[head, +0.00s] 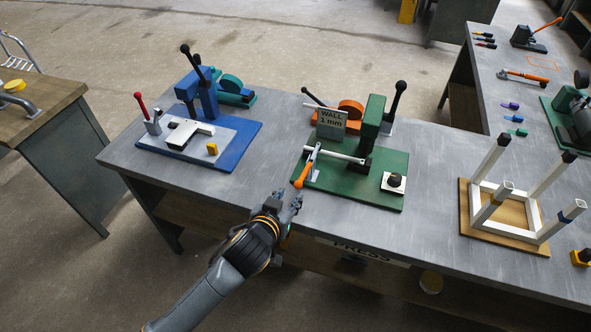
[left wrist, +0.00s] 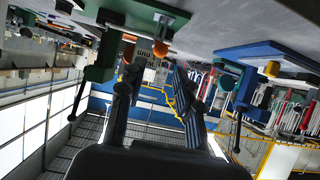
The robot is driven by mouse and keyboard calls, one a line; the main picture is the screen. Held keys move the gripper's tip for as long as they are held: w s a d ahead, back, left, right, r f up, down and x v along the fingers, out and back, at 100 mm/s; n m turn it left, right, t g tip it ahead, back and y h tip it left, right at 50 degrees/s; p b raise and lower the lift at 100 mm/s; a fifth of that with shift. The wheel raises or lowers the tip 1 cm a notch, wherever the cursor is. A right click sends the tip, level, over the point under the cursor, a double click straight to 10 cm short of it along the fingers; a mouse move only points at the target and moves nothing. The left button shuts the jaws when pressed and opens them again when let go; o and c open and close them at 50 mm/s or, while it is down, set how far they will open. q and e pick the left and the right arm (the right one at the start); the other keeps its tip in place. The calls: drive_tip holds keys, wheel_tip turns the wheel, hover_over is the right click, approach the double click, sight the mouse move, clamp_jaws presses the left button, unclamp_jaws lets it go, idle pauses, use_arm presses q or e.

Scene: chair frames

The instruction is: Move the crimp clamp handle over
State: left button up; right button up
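A small clamp with an orange handle (head: 301,180) stands at the front left corner of the green press board (head: 370,199); its handle tip leans toward the table's front edge. My left gripper (head: 288,196) is just in front of this handle, apart from it as far as I can see. In the left wrist view the two fingers of the gripper (left wrist: 157,92) are spread with nothing between them. An orange round end (left wrist: 160,48), likely the handle's tip, shows beyond them. A second clamp with a red handle (head: 139,100) stands upright on the blue board (head: 236,151). My right gripper is out of view.
On the green board stand a green post (head: 374,122), a white tube (head: 334,153) and a "WALL 1 mm" sign (head: 331,120). Bare grey tabletop (head: 430,195) lies between.

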sight(297, 187)
use_arm(q)
drive_tip(key=b+x, duration=0.6)
drive_tip(key=x, duration=0.2)
drive_tip(key=shift+f+b, duration=0.35)
drive_tip(key=shift+f, duration=0.05)
drive_tip(key=shift+s+r+p, duration=0.15)
drive_tip(key=shift+r+p, duration=0.2)
drive_tip(key=shift+p, duration=0.05)
drive_tip(key=shift+c, duration=1.3)
drive_tip(key=c, duration=0.4)
drive_tip(key=shift+o, duration=0.2)
drive_tip(key=shift+w+d+r+p, duration=0.1)
drive_tip(key=shift+w+r+p, duration=0.2)
drive_tip(key=shift+r+p, duration=0.5)
drive_tip(key=shift+w+r+p, duration=0.3)
drive_tip(key=shift+r+p, duration=0.45)
drive_tip(key=shift+r, duration=0.05)
drive_tip(key=shift+w, duration=0.1)
drive_tip(key=shift+r, duration=0.15)
